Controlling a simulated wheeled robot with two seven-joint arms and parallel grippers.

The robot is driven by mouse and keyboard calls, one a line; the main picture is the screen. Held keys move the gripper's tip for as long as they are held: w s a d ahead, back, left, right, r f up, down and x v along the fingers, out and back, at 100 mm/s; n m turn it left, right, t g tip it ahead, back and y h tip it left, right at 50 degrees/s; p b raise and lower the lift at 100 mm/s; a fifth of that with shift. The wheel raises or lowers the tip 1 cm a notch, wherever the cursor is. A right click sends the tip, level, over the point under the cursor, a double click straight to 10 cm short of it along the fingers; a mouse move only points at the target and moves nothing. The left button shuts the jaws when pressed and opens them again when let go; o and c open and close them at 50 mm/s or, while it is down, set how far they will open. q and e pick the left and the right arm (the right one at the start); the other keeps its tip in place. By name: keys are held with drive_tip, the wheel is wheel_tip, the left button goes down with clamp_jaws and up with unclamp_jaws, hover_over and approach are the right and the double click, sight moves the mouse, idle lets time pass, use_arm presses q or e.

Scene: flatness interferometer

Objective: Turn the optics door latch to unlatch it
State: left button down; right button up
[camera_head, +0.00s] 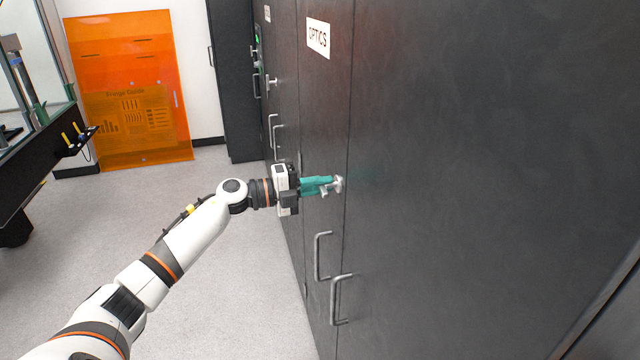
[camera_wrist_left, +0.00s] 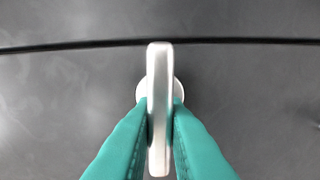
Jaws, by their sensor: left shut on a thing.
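The optics door (camera_head: 323,110) is a dark grey cabinet door with a white "OPTICS" label (camera_head: 318,37). Its silver latch (camera_head: 338,184) sits near the door's edge seam. In the left wrist view the latch handle (camera_wrist_left: 159,70) is a silver bar across a round base, upright in the picture and crossing the dark door seam. My left gripper (camera_head: 326,187) has teal fingers and is shut on the latch handle. In the left wrist view the teal fingers (camera_wrist_left: 160,135) press on both sides of the bar's lower part. My right gripper is not in view.
Silver pull handles (camera_head: 337,300) stick out below the latch. More cabinets (camera_head: 283,90) with handles continue along the row. An orange translucent panel (camera_head: 130,90) stands at the back wall. A dark table (camera_head: 40,150) is at the left. The grey floor (camera_head: 225,290) between is clear.

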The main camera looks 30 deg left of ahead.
use_arm(q)
drive_tip(key=c, duration=1.5)
unclamp_jaws()
drive_tip(key=shift+a, duration=0.1)
drive_tip(key=shift+o, duration=0.2)
drive_tip(key=b+v, duration=0.5)
drive_tip(key=v, duration=0.7)
